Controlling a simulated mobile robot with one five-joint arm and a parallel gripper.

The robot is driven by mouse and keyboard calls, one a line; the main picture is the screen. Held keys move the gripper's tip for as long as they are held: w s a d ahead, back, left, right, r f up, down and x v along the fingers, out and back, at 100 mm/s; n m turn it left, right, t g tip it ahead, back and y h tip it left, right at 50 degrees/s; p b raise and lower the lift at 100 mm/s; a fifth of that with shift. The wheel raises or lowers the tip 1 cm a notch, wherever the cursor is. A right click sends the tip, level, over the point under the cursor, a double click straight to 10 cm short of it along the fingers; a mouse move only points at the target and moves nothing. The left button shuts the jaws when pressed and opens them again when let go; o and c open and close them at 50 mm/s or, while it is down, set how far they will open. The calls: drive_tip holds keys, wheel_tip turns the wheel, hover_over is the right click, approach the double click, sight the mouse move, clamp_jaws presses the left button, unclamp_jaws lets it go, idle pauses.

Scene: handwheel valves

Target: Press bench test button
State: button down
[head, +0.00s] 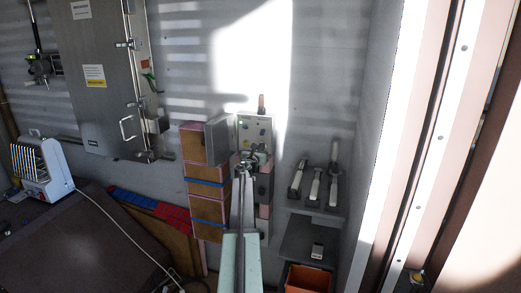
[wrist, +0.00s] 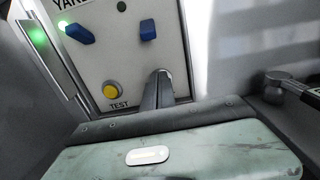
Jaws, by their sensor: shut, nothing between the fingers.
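The yellow round test button (wrist: 111,90) sits low on a pale panel (wrist: 185,50), above the word TEST. In the head view the panel (head: 256,128) is on the back wall, and the arm end hides its lower part. My gripper (wrist: 163,78) is shut and empty. Its fingers point at the panel, to the right of the button and apart from it in the picture. In the head view my gripper (head: 248,162) is in front of the panel's lower part. I cannot tell how far the tip is from the panel face.
Two blue levers, left (wrist: 78,33) and right (wrist: 147,29), stick out above the button. An open grey door (head: 218,140) stands left of the panel. Hammer-like tools (head: 315,186) hang at right, above an orange bin (head: 306,279). A large metal cabinet (head: 100,75) is at left.

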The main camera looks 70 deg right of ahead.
drive_tip(key=a, duration=1.4)
drive_tip(key=shift+s, duration=0.45)
